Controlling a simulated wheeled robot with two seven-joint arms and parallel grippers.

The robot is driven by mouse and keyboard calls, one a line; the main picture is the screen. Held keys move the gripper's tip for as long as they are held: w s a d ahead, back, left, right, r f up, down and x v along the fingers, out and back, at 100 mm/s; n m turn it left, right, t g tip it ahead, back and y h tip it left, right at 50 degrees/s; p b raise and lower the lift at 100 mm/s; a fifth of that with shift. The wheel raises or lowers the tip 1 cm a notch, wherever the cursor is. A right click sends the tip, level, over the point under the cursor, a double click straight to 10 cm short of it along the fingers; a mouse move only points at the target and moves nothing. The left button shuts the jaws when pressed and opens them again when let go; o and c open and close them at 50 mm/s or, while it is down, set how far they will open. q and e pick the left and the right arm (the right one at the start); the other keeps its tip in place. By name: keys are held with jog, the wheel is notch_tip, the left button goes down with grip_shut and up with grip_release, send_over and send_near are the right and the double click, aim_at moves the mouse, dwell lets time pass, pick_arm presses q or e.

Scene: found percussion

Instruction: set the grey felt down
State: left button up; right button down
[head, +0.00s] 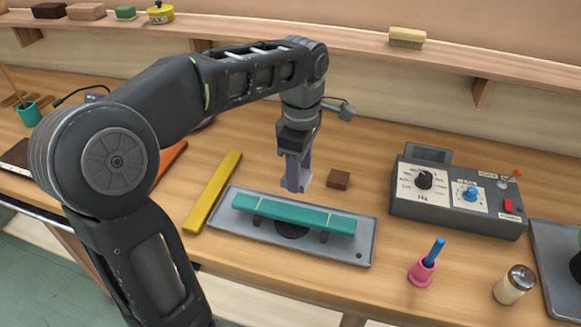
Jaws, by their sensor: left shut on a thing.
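My left gripper (297,178) hangs pointing down over the back edge of a grey tray (228,219), behind a teal bar (290,213). It is shut on a small pale grey piece (303,184) at its fingertips, which looks like the grey felt; the fingers hide part of it. I cannot tell whether the piece touches anything below. The teal bar lies across two dark supports on the tray, with a dark round patch (291,230) under it. My right gripper is not in view.
A small brown block (339,179) lies just right of the gripper. A yellow bar (213,192) lies left of the tray. A control box (458,195) with knobs, a pink holder (422,272) and a shaker (514,285) stand to the right. A shelf (300,29) runs behind.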

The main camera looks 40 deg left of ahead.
pick_arm(q)
jog(key=w+d+f+m, duration=0.4)
jog(key=w+d+m, duration=0.1)
jog(key=m, duration=0.5)
jog(key=w+d+f+m, duration=0.3)
jog(key=d+m, duration=0.3)
jog(key=m, duration=0.4)
jog(key=shift+w+d+f+m, duration=0.2)
jog(key=shift+w+f+m, duration=0.2)
jog(key=shift+w, duration=0.45)
